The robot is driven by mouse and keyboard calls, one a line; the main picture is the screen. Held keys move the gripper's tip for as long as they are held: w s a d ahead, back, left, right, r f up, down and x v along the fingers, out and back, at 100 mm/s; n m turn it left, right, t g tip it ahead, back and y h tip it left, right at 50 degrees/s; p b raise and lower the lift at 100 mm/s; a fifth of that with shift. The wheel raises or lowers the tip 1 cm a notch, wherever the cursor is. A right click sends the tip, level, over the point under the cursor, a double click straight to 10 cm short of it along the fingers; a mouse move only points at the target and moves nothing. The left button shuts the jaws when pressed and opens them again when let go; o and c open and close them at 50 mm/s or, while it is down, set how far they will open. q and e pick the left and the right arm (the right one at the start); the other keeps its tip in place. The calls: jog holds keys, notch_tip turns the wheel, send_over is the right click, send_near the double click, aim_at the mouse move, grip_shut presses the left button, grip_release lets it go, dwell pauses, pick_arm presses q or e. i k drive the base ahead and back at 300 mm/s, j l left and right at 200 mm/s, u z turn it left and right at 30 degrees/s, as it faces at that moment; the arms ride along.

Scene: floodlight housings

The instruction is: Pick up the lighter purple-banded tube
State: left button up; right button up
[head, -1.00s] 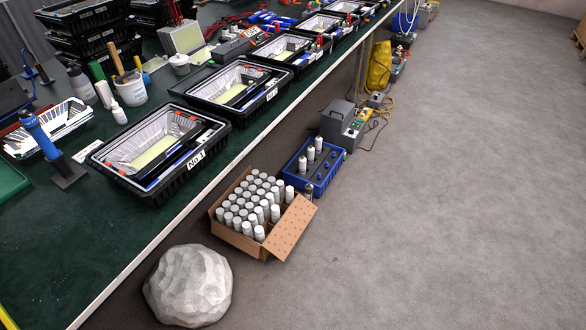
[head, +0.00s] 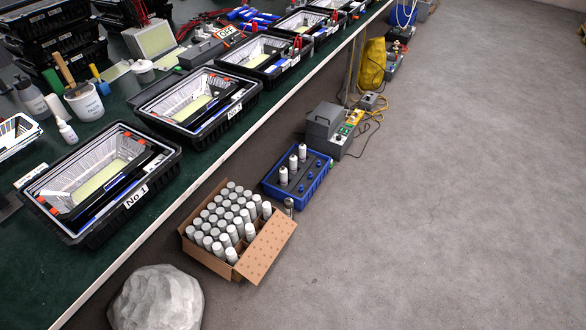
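No purple band can be made out on any tube at this size. Several white and grey capped tubes (head: 233,215) stand upright in an open cardboard box (head: 269,246) on the floor beside the table. A few more white tubes (head: 293,163) stand in a blue crate (head: 314,187) just beyond it, which also holds small dark blue pieces. A small metallic cylinder (head: 289,204) stands between the box and the crate. Neither of my grippers shows in the head view.
A long green table (head: 198,148) runs along the left with black floodlight housings (head: 148,197). A pale rock (head: 157,300) lies on the floor in front of the box. A grey device (head: 325,126) with cables stands behind the crate. The grey floor at right is clear.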

aim_at(293, 159)
jog(key=i+l+u, duration=0.3)
jog(key=i+l, duration=0.65)
